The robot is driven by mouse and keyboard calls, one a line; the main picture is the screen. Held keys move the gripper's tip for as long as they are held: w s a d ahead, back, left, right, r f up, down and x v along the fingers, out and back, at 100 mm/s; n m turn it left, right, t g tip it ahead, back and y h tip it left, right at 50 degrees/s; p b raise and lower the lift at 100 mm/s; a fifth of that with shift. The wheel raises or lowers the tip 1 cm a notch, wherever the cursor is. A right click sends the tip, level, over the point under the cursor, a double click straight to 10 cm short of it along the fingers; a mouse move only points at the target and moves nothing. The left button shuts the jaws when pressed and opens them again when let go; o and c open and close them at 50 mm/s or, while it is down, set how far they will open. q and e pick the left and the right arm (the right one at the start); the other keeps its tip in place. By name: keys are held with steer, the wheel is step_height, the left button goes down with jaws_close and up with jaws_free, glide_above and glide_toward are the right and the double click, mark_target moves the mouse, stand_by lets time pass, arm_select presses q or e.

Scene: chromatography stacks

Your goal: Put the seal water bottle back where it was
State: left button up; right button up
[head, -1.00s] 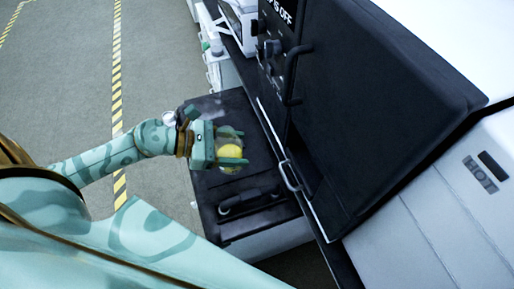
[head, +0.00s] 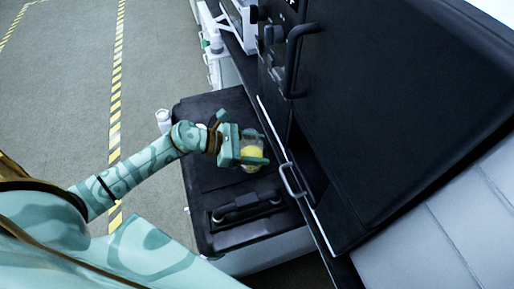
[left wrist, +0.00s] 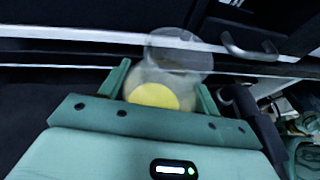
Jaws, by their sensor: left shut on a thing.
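The seal water bottle (head: 252,153) is clear with a yellow patch, and it sits between the fingers of my left gripper (head: 256,150). The gripper is shut on it, above the black top of a low cart or case. In the left wrist view the clear bottle (left wrist: 178,66) rises between the two green fingers, its yellow patch low and near the palm. I cannot tell whether the bottle touches the surface below. My right gripper is not in view.
The black top (head: 205,115) has a dark handle (head: 246,205) near its front. A large black cabinet (head: 400,110) with a bar handle (head: 296,60) stands on the right. A metal loop handle (head: 292,180) is close to the gripper. Open floor lies left.

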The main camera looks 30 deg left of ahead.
arm_select(q)
steer(key=shift+r, duration=0.15)
steer(key=shift+f, duration=0.2)
steer(key=o, duration=1.2)
steer(key=shift+o, duration=0.2)
steer(key=shift+r, duration=0.15)
steer(key=shift+s+a+r, duration=0.15)
steer(key=shift+a+r, duration=0.05)
steer(key=shift+a, duration=0.05)
steer(key=p+v, duration=0.2)
steer(key=v, duration=0.9)
steer(key=shift+s, duration=0.25)
steer(key=shift+a, duration=0.15)
